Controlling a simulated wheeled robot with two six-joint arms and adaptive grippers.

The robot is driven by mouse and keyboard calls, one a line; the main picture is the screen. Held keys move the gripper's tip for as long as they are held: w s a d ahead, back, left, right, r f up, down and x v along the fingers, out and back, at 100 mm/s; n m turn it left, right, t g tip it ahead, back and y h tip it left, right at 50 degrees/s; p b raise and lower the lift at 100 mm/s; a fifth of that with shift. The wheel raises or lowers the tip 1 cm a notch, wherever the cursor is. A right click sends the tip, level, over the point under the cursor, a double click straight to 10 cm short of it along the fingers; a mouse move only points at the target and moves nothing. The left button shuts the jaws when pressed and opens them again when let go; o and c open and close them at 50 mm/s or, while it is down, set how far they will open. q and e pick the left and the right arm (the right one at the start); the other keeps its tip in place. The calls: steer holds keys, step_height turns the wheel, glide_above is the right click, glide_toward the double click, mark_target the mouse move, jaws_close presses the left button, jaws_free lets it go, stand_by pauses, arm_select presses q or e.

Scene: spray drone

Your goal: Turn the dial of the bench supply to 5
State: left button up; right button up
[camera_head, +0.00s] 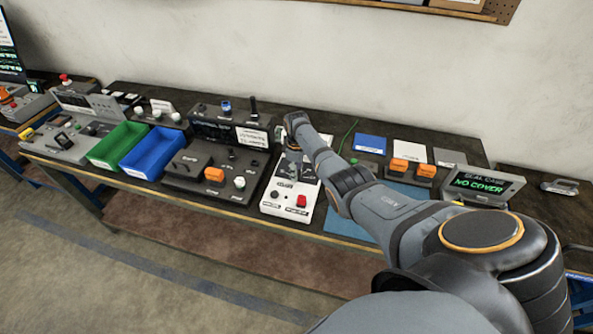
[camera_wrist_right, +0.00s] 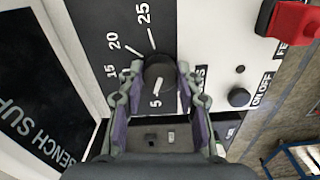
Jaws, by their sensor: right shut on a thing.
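The bench supply (camera_head: 276,207) is a white-fronted unit on the bench, partly hidden by my right arm in the head view. Its black dial (camera_wrist_right: 159,66) shows in the right wrist view, on a dark scale with white numbers 5, 15, 20 and 25. The dial's white pointer is directed down toward the 5 (camera_wrist_right: 155,103). The 10 is not visible. My right gripper (camera_wrist_right: 160,76) is shut on the dial, one finger on each side. My left gripper is not in view.
A red switch (camera_wrist_right: 293,20) and a black ON OFF button (camera_wrist_right: 239,97) are on the same panel, right of the dial. A dark control box (camera_head: 205,190) stands close to the left. Blue (camera_head: 152,153) and green (camera_head: 117,146) bins lie further left.

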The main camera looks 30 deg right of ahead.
steer(key=shift+w+r+n, duration=0.1)
steer(key=shift+n, duration=1)
steer(key=o, duration=1.1)
steer(key=shift+o, duration=0.2)
step_height(320, 180, up, 12)
